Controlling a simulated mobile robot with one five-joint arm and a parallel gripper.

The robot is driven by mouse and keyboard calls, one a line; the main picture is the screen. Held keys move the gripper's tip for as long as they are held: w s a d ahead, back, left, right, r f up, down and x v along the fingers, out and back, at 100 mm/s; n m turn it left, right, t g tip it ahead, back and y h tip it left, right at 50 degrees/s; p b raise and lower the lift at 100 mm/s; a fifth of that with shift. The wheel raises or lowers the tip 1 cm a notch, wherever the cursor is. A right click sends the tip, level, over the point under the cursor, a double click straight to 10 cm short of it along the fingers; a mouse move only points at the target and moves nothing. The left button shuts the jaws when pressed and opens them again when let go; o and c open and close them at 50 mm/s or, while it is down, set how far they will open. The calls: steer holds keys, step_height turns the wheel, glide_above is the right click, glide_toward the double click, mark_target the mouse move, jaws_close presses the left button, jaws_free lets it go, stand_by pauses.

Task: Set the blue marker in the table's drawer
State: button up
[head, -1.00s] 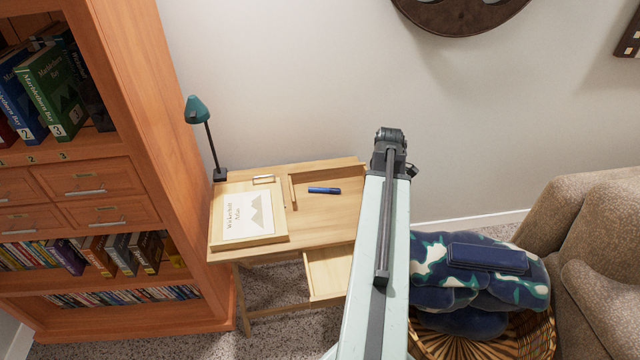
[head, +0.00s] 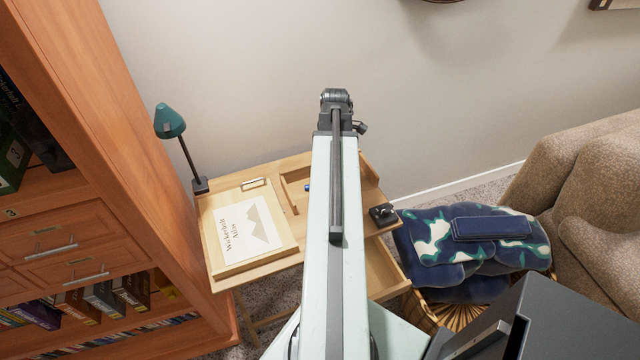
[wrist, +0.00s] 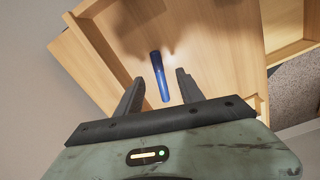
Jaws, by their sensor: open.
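The blue marker (wrist: 160,76) lies on the wooden table top, between the two spread fingers of my gripper (wrist: 160,79) in the wrist view. The fingers are open and not closed on it. In the head view my arm hides most of the marker; only a blue end (head: 307,187) shows at the arm's left edge. My gripper's fingers are hidden in the head view. The table (head: 275,268) has its drawer (head: 384,272) pulled open at the front, partly covered by my arm. The visible part of the drawer looks empty.
A bookcase (head: 130,170) stands left; a basket with blue patterned cloth (head: 430,245) and a sofa (head: 580,190) stand right.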

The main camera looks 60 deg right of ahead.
steer(key=f+b, duration=0.4)
steer(key=f, duration=0.1)
steer(key=f+b, duration=0.2)
steer(key=shift+w+d+f+b, duration=0.15)
steer(key=shift+d+f+b, duration=0.1)
steer(key=shift+f+b, duration=0.1)
steer(key=shift+r, duration=0.2)
jaws_close()
